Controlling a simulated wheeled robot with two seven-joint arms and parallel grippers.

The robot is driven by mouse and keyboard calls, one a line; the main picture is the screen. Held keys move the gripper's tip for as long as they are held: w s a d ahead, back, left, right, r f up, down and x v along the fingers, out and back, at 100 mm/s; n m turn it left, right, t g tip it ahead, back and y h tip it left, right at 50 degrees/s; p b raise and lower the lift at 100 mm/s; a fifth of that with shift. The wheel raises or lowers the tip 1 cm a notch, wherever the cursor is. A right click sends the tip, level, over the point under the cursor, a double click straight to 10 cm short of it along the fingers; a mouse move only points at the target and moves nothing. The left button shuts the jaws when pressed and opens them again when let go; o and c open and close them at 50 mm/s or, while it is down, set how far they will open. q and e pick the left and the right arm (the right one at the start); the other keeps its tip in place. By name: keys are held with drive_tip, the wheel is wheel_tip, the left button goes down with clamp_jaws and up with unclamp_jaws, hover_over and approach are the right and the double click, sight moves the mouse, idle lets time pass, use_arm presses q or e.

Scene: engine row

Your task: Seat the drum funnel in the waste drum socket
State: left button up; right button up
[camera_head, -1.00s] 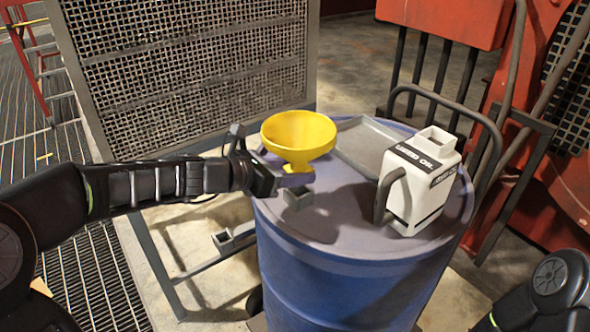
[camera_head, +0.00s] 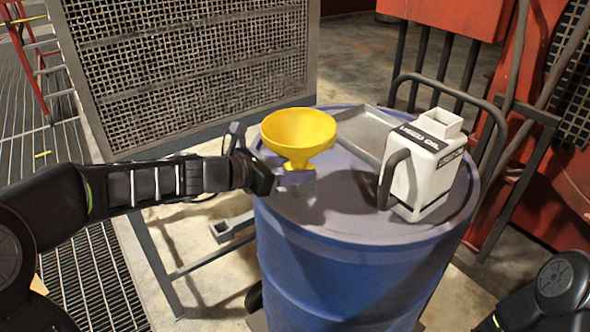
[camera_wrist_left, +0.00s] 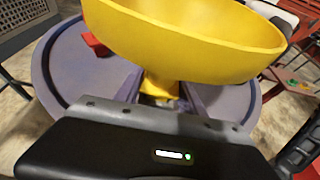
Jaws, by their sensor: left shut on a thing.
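The yellow drum funnel (camera_head: 299,133) is upright above the near-left part of the waste drum's top (camera_head: 365,222). My left gripper (camera_head: 295,178) comes in from the left and is shut on the funnel's lower neck. In the left wrist view the funnel bowl (camera_wrist_left: 185,40) fills the upper middle, and its neck stands between the fingers of my left gripper (camera_wrist_left: 162,95). The grey square socket is mostly hidden under the fingers, so I cannot tell whether the spout is inside it. My right gripper is out of view.
A white used-oil can (camera_head: 425,170) with a dark handle stands on the drum's right side. A shallow grey tray (camera_head: 367,137) lies at the back of the drum top. A mesh panel (camera_head: 190,70) stands behind my left arm. The front of the drum top is clear.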

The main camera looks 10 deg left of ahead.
use_arm(q)
drive_tip(key=shift+s+a+f, duration=0.15)
drive_tip(key=shift+s+f, duration=0.05)
drive_tip(key=shift+f, duration=0.9)
drive_tip(key=o, duration=1.5)
drive_tip(key=shift+w+g, duration=0.3)
drive_tip(key=shift+s+r, duration=0.25)
drive_tip(key=shift+r, duration=0.1)
drive_tip(key=v, duration=0.7)
drive_tip(key=shift+s+a+f, duration=0.15)
drive_tip(key=shift+a+f, duration=0.05)
